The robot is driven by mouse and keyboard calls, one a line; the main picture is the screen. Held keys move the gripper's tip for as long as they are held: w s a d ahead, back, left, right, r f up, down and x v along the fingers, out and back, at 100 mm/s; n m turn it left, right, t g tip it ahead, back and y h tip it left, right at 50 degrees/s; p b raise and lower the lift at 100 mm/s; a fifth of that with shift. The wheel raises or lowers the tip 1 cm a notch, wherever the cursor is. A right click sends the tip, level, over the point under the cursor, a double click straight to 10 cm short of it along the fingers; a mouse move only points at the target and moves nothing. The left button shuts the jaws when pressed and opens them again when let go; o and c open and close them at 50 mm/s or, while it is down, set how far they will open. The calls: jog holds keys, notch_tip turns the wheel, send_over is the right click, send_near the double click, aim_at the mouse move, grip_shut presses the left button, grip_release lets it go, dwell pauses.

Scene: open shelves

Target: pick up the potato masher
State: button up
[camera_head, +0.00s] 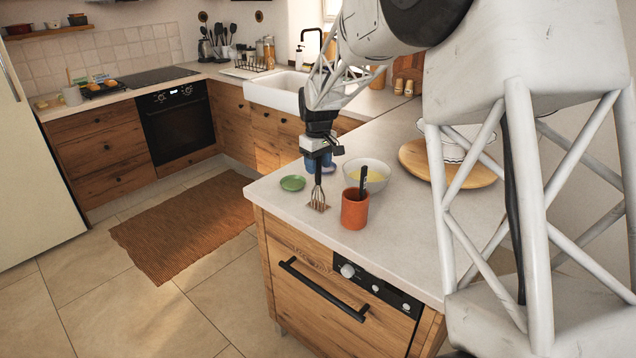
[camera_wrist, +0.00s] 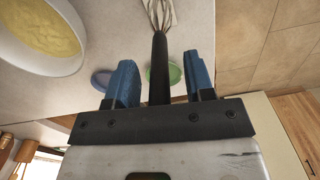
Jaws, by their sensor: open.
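The potato masher (camera_head: 318,195) has a dark handle and a fanned wire head. In the head view it is below my gripper (camera_head: 319,165), roughly upright over the near-left part of the pale counter. My gripper is open, with its blue fingers on both sides of the black handle. In the wrist view, the handle (camera_wrist: 159,62) passes between the fingers of my gripper (camera_wrist: 160,85), with visible gaps on both sides. The wire head (camera_wrist: 163,14) is at the top edge and partly cut off. The handle's upper end is hidden by my gripper.
An orange cup (camera_head: 354,212) with a black-handled utensil (camera_head: 363,180) stands close on the right. A bowl of yellow food (camera_head: 367,171) is behind it. A green dish (camera_head: 292,183) lies left, near the counter's edge. A round wooden board (camera_head: 415,160) is farther right.

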jog(key=shift+c, duration=0.4)
grip_shut()
jog(key=shift+r, duration=0.1)
jog(key=shift+r, duration=0.4)
notch_tip(320, 180, up, 3)
jog(key=shift+f, duration=0.1)
jog(key=s+d+r, duration=0.1)
jog(key=s+d, duration=0.1)
jog(key=s, duration=1.4)
jog(key=shift+d+r, duration=0.15)
jog(key=shift+r, duration=0.05)
